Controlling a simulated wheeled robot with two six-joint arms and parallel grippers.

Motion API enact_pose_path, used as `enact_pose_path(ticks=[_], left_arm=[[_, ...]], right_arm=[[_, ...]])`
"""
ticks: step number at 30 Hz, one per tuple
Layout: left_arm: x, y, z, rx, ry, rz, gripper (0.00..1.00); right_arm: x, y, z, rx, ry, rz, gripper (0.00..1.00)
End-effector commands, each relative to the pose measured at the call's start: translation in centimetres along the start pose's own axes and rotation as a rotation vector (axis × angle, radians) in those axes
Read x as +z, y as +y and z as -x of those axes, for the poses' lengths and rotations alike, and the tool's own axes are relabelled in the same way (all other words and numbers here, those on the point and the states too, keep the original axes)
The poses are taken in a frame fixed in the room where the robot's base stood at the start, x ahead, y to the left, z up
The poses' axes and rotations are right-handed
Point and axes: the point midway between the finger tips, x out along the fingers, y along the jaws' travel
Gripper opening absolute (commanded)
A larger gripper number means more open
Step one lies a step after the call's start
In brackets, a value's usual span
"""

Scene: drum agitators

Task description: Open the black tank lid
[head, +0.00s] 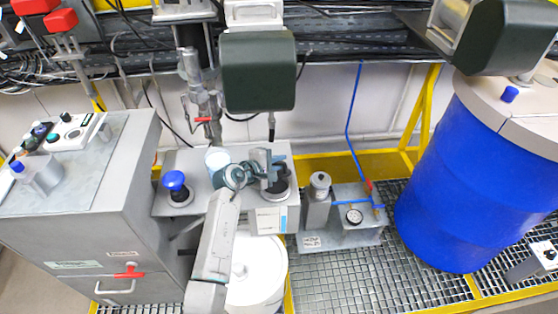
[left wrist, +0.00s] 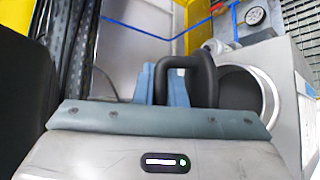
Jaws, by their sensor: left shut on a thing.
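The black tank lid (head: 282,194) is at the right end of the grey tank top, partly hidden by my gripper. My left gripper (head: 268,172) reaches over it from the lower middle of the head view and is shut on its handle. In the left wrist view, the black looped handle (left wrist: 203,68) stands at the blue-grey fingers (left wrist: 168,82). Behind it, a round metal rim (left wrist: 268,98) surrounds a dark area. I cannot tell whether the lid is seated or raised. My right gripper is in neither view.
A blue knob (head: 174,180) stands on the tank top at left. A dark green motor housing (head: 258,72) hangs above. A gauge (head: 354,216) with blue tubing is to the right, before a big blue drum (head: 440,180). A white drum (head: 262,272) stands below the arm.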

Motion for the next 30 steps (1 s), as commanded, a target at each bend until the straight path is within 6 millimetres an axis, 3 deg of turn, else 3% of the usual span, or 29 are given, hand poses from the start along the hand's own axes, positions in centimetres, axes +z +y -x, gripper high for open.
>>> enact_pose_path(ticks=[14, 15, 17, 26, 30], left_arm=[[-0.1, 0.1, -0.1, -0.014, 0.0, 0.014, 0.0], [-0.1, 0.1, -0.1, -0.014, 0.0, 0.014, 0.13], [-0.1, 0.1, -0.1, -0.015, 0.0, 0.014, 0.2], [-0.1, 0.0, 0.1, -0.015, 0.0, 0.014, 0.2], [-0.2, -0.1, 1.1, -0.014, 0.001, 0.013, 0.2]], right_arm=[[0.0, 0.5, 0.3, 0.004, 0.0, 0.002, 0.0], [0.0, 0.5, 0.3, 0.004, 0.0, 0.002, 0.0], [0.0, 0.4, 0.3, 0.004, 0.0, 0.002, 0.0], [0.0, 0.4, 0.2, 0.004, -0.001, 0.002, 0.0], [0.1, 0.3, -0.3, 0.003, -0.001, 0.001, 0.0]])
